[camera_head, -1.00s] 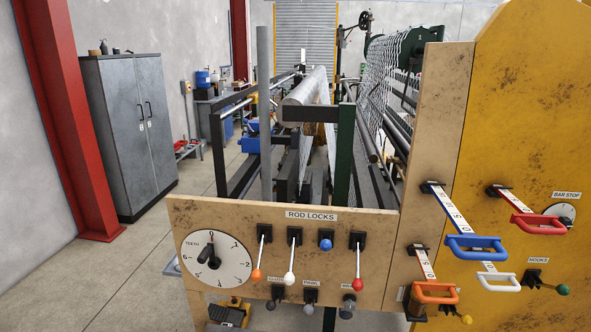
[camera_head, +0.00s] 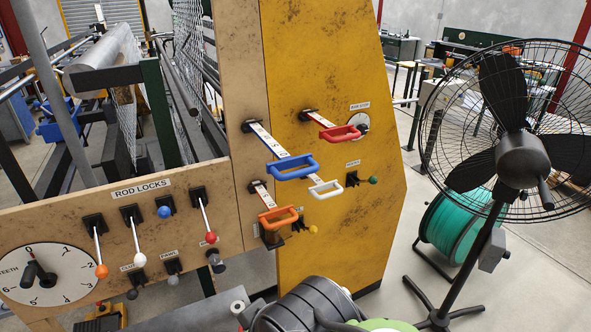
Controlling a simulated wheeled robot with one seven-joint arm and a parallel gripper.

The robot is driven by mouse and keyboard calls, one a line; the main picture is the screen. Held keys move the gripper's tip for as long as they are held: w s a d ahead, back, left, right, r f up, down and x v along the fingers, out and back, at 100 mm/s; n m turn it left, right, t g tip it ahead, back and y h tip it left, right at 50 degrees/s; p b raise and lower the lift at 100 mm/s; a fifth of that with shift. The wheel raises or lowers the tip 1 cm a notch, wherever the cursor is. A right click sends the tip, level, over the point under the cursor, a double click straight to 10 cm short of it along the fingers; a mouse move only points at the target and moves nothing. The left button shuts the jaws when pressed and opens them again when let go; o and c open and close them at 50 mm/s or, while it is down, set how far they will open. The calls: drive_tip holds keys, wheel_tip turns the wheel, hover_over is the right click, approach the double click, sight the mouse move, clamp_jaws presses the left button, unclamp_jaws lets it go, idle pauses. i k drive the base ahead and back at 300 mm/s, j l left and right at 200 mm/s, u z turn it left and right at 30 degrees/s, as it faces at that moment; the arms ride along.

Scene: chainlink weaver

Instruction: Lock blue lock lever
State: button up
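The blue lock lever is in the row of small levers under the ROD LOCKS label (camera_head: 141,188) on the tan panel. Its round blue knob (camera_head: 164,211) sits just below its black mount (camera_head: 165,201), and its rod is hardly visible, so it seems to point out toward me. The orange-knobbed (camera_head: 102,271), white-knobbed (camera_head: 140,259) and red-knobbed (camera_head: 211,237) levers beside it hang down with their white rods showing. Dark rounded links of my arm (camera_head: 310,305) show at the bottom edge. My gripper is not in view.
Larger blue (camera_head: 291,168), red (camera_head: 340,133), orange (camera_head: 278,215) and white (camera_head: 326,189) handles stick out right of the locks. A teeth dial (camera_head: 47,274) is at lower left.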

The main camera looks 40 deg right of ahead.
sight(164, 212)
drive_tip(key=i+j, duration=0.15)
drive_tip(key=j, duration=0.2)
drive_tip(key=i+j, duration=0.35)
drive_tip(key=j, duration=0.3)
drive_tip(key=i+j, duration=0.2)
drive_tip(key=j, duration=0.1)
